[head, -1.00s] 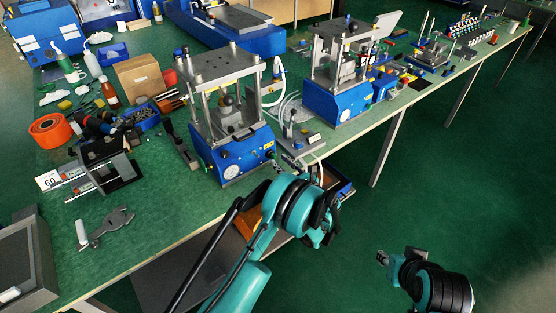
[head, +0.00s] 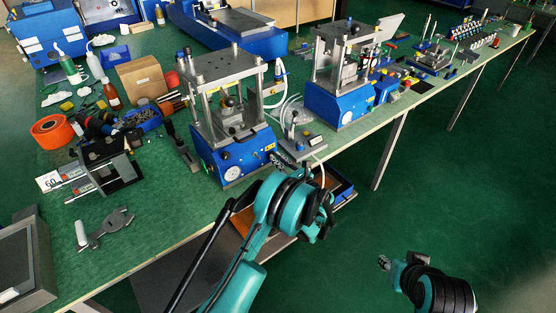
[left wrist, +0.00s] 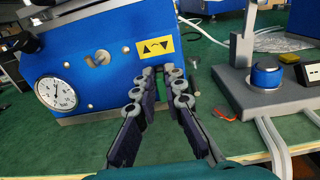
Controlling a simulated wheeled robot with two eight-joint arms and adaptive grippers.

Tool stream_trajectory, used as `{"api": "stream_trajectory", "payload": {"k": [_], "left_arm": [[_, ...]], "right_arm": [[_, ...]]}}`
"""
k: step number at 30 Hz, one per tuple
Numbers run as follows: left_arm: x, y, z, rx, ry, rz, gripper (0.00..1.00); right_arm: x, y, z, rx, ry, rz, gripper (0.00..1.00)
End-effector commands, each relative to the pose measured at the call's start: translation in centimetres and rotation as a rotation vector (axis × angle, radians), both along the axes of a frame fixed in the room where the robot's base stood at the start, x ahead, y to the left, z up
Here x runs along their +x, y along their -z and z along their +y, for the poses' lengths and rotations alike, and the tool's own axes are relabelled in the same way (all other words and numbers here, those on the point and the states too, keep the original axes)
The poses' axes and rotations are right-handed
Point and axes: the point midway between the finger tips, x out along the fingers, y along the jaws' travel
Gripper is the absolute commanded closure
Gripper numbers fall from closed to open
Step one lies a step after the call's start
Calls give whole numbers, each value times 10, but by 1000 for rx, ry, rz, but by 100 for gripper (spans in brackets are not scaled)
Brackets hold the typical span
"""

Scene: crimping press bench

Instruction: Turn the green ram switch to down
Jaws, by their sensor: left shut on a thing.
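The blue press (head: 232,158) stands at the bench's front edge, with a round gauge on its front. In the left wrist view its blue front (left wrist: 84,72) carries a yellow label (left wrist: 155,47) with up and down arrows. The green ram switch (left wrist: 159,90) sits below that label, mostly hidden by my fingers. My left gripper (left wrist: 160,73) is shut on it. I cannot tell which way the switch points. In the head view my left gripper is small and partly hidden beside the press. My right gripper (head: 384,262) is away from the bench at lower right, its jaws too small to read.
A grey stand with a blue knob (left wrist: 266,75) and a lever is right of the press, with pale hoses beside it. A second blue press (head: 340,104) stands farther right. A grey wrench-like tool (head: 104,228) lies on the green bench top at left.

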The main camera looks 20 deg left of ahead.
Motion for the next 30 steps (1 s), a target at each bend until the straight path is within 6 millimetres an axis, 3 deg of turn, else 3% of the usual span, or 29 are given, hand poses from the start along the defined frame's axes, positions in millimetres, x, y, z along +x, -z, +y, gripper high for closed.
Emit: {"api": "stream_trajectory", "payload": {"k": [11,30], "left_arm": [[2,1,0,92,-2,116,100],[9,3,-5,451,-2,575,100]], "right_arm": [[0,9,0,0,0,0,65],[0,26,0,0,0,0,65]]}}
